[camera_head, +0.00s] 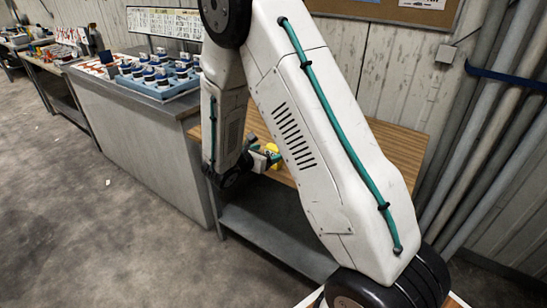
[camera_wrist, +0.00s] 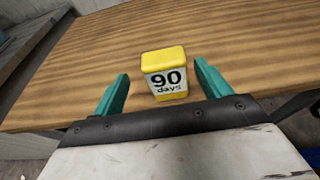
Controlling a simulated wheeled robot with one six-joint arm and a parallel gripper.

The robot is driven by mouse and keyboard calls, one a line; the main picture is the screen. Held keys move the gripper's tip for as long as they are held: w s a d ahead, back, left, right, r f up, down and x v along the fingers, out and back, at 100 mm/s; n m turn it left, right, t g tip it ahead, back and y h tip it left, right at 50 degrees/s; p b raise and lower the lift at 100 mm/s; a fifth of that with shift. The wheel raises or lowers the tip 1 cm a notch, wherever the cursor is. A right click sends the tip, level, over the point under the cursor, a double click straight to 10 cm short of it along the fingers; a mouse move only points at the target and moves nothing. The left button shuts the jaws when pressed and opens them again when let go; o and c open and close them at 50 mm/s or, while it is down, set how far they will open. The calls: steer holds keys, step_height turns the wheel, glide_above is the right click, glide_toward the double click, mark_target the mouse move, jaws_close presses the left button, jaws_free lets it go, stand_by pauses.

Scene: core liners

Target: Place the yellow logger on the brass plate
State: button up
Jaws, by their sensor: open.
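The yellow logger (camera_wrist: 166,58) is a small block with a white "90 days" label, standing on the wood-grain table (camera_wrist: 90,50) in the wrist view. My gripper (camera_wrist: 162,70) is open, with one teal finger to each side of the logger and a visible gap on both sides. I cannot tell how deep the logger sits between the fingers. In the head view, a small patch of yellow (camera_head: 272,148) shows beside my arm, which hides most of that area. I cannot make out a brass plate in either view.
A grey bench (camera_head: 130,110) left of the wood-topped table (camera_head: 400,140) carries a blue tray (camera_head: 165,94) of several small jars. A lower grey shelf (camera_head: 275,235) lies under the table. Pipes (camera_head: 490,150) lean at the right wall.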

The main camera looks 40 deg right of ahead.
mark_target(271, 153)
steer(key=x, duration=0.5)
steer(key=shift+s+f, duration=0.2)
steer(key=shift+s, duration=0.15)
steer(key=shift+w+d+f, duration=0.15)
steer(key=shift+w+d, duration=0.05)
steer(key=shift+d, duration=0.3)
steer(key=c, duration=1.2)
